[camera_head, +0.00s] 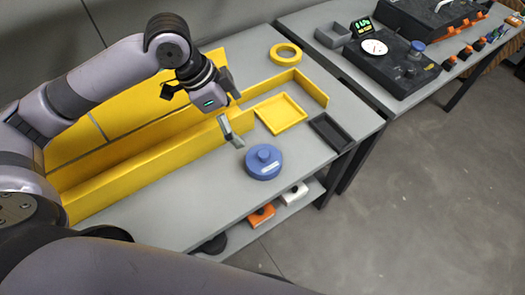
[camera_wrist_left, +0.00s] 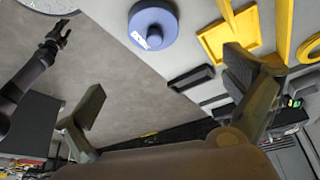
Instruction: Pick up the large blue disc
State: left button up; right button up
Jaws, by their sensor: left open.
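The large blue disc (camera_head: 263,168) lies flat on the grey table, with a round knob on top and a white label on its side. In the left wrist view the blue disc (camera_wrist_left: 153,25) is at the top, beyond the fingertips. My left gripper (camera_head: 230,118) is open and empty, above the table up and left of the disc and apart from it. Its two spread fingers also show in the left wrist view (camera_wrist_left: 163,92). A dark arm, seemingly my right one, ends in a small gripper (camera_wrist_left: 60,35) at the left of the wrist view; its jaws are too small to read.
A yellow tray (camera_head: 281,127) and a black tray (camera_head: 331,132) lie behind and right of the disc. Long yellow bins (camera_head: 140,152) line the left side. A yellow ring (camera_head: 285,54) is farther back. Table around the disc's front is clear.

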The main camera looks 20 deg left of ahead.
pick_arm(q)
send_near(263, 153)
jog(key=x, duration=0.4)
jog(key=shift+w+a, duration=0.1)
jog(key=shift+a, duration=0.15)
jog(key=shift+x, duration=0.8)
jog(key=shift+d+f, duration=0.1)
jog(key=shift+f, duration=0.05)
jog(key=x, duration=0.4)
jog(key=shift+d+f+p, duration=0.2)
jog(key=shift+p, duration=0.1)
jog(key=shift+d+f, duration=0.1)
jog(key=shift+f, duration=0.2)
pick_arm(e)
jog(key=s, duration=0.3)
jog(key=shift+s+d+r, duration=0.1)
jog(key=shift+d+r, duration=0.1)
jog(key=shift+d, duration=0.05)
